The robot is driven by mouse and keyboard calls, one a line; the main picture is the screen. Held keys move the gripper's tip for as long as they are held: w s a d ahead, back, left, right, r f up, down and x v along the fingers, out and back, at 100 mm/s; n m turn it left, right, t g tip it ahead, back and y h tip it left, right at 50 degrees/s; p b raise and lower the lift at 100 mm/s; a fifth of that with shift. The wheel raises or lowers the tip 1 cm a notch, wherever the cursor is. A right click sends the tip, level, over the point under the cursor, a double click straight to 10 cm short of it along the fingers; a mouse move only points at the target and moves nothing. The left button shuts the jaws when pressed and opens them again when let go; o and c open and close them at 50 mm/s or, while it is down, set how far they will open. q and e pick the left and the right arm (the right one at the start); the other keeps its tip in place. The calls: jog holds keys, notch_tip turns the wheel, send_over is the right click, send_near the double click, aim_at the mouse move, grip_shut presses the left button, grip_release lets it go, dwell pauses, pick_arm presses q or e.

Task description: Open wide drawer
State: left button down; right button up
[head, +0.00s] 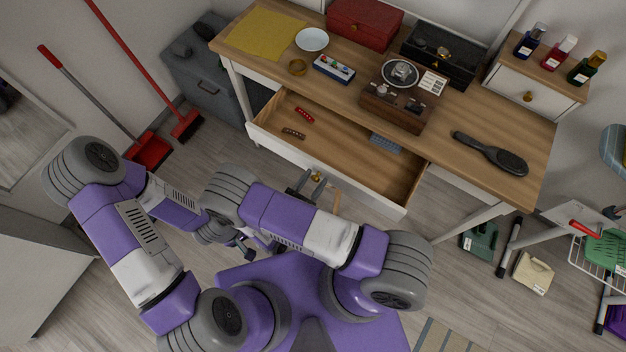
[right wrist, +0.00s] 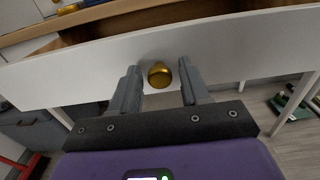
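The wide drawer (head: 345,142) under the wooden table top is pulled well out, and its wooden inside shows in the head view. Its white front (right wrist: 230,50) crosses the right wrist view, with a round gold knob (right wrist: 160,75) in the middle; the knob also shows in the head view (head: 316,176). My right gripper (right wrist: 158,80) is open, one finger on each side of the knob, with a visible gap to each finger. My left gripper (head: 245,250) is low beside my right arm, partly hidden, and its opening is unclear.
The drawer holds a red item (head: 304,115), a brown item (head: 293,133) and a blue-grey item (head: 386,143). The table top carries boxes, a white bowl (head: 312,39) and a black brush (head: 490,153). A red broom (head: 186,124) stands left; a rack (head: 600,250) is right.

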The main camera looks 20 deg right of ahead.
jog(key=shift+o, duration=0.2)
jog(key=shift+r, duration=0.1)
notch_tip(320, 180, up, 10)
jog(key=p, duration=0.3)
dwell(0.6)
